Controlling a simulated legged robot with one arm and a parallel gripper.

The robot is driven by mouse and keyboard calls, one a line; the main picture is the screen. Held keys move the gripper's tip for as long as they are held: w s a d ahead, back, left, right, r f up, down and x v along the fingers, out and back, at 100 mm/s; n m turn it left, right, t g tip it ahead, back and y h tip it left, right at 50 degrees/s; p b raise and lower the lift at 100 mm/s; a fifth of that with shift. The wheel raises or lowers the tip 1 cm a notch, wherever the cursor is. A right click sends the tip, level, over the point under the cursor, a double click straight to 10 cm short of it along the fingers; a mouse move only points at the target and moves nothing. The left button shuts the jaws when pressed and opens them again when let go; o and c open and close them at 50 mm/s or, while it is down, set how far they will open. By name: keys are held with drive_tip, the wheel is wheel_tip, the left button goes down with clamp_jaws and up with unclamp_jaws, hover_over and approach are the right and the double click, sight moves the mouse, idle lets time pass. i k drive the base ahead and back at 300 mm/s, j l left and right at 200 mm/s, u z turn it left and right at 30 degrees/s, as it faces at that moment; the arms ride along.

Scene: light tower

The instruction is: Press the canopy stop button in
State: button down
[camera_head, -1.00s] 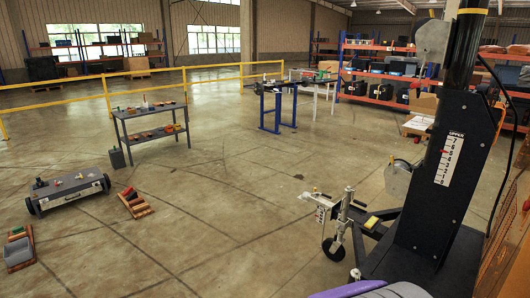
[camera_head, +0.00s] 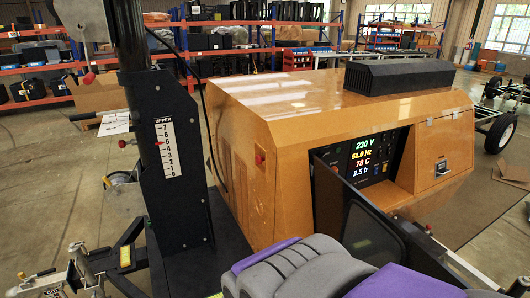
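The orange canopy (camera_head: 300,100) of the light tower fills the middle and right of the view. A small red button-like part (camera_head: 259,158) sits on its near left face; I take it for the canopy stop button, but it is too small to tell whether it is in or out. A control panel (camera_head: 365,155) with a lit display reading 230 V, 51.9 Hz, 78 C and 2.5 h is set into the canopy's recess. A dark door (camera_head: 345,215) stands open in front of it.
A black mast post (camera_head: 172,150) with a numbered scale stands left of the canopy. The tow hitch (camera_head: 85,265) and jack are at the lower left. A trailer wheel (camera_head: 500,133) is at the far right. Loaded shelves (camera_head: 215,45) line the back.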

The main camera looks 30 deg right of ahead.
sight(259, 159)
drive_tip(key=i+l+z, duration=0.1)
drive_tip(key=i+l, duration=0.25)
drive_tip(key=i, duration=0.15)
drive_tip(key=i+l+z, duration=0.1)
drive_tip(key=i+l, duration=0.2)
drive_tip(key=i, duration=0.15)
